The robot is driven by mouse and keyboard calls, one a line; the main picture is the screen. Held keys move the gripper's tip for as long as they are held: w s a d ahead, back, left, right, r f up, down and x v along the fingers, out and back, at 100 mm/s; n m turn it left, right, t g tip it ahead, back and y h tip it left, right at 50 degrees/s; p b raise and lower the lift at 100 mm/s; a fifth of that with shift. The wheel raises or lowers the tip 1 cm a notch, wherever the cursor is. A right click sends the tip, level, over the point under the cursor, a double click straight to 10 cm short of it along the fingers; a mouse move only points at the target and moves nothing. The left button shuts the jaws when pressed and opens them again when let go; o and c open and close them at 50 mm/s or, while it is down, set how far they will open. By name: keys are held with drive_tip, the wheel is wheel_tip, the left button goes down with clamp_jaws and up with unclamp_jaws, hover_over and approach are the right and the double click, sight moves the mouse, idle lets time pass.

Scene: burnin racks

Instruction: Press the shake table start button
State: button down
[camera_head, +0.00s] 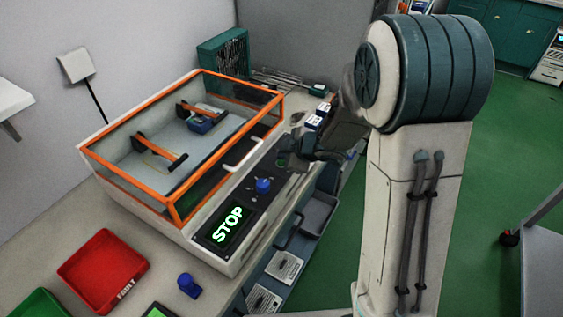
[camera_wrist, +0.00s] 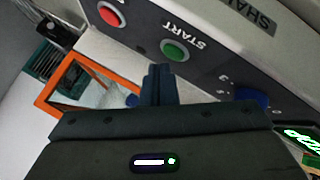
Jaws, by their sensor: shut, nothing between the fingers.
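The shake table (camera_head: 205,215) is a pale box with an orange-framed clear cover on the bench. Its dark front panel (camera_head: 245,200) carries a lit display (camera_head: 228,226) reading STOP and a blue knob (camera_head: 263,185). In the wrist view, the green start button (camera_wrist: 174,50) sits beside the word START, with a red button (camera_wrist: 110,13) up and to its left. My gripper (camera_wrist: 160,72) is shut and empty, its fingertips just below the green button in the picture. I cannot tell whether they touch it. In the head view my gripper (camera_head: 288,155) hides the panel's far end.
A white handle (camera_head: 243,155) stands out from the cover near my gripper. A red tray (camera_head: 103,270), a green tray (camera_head: 38,304) and a small blue object (camera_head: 188,285) are on the bench at lower left. The green floor at right is partly clear.

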drive_tip(key=shift+f+b, duration=0.35)
drive_tip(key=shift+f, duration=0.3)
idle(0.5)
idle(0.4)
drive_tip(key=shift+r+p, duration=0.85)
drive_tip(key=shift+p, duration=0.1)
wheel_tip(320, 180, up, 5)
drive_tip(key=p, duration=0.5)
idle(0.3)
